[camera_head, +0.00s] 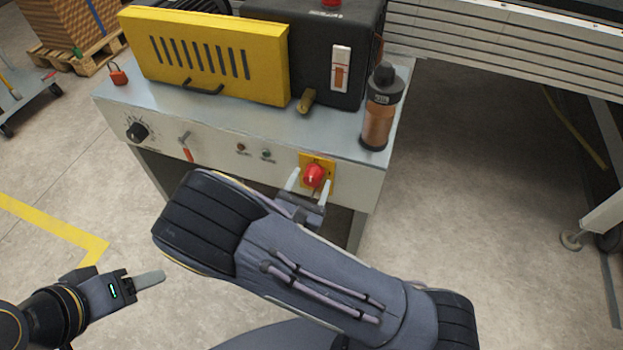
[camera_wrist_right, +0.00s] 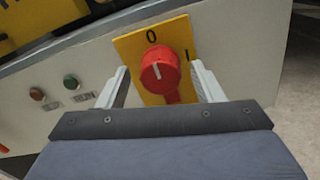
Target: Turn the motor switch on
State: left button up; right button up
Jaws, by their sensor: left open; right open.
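The motor switch is a red rotary knob (camera_head: 313,176) on a yellow plate (camera_head: 328,164) at the right of the machine's front panel. In the right wrist view the knob (camera_wrist_right: 160,70) sits below a "0" mark, with an "I" mark to the plate's right; its white pointer mark is near the top, roughly toward "0". My right gripper (camera_head: 309,184) is open, with one finger on each side of the knob; both fingers (camera_wrist_right: 161,86) look apart from it. My left gripper (camera_head: 150,279) is open and empty at the lower left, away from the machine.
The panel also carries a black dial (camera_head: 137,132), a small red-tipped lever (camera_head: 187,148) and two small indicator buttons (camera_head: 253,152). On top stand a yellow slotted guard (camera_head: 210,60), a black box (camera_head: 325,60) and an orange-brown bottle (camera_head: 379,112).

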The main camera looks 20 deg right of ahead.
jog(key=shift+x, duration=0.95)
jog(key=c, duration=1)
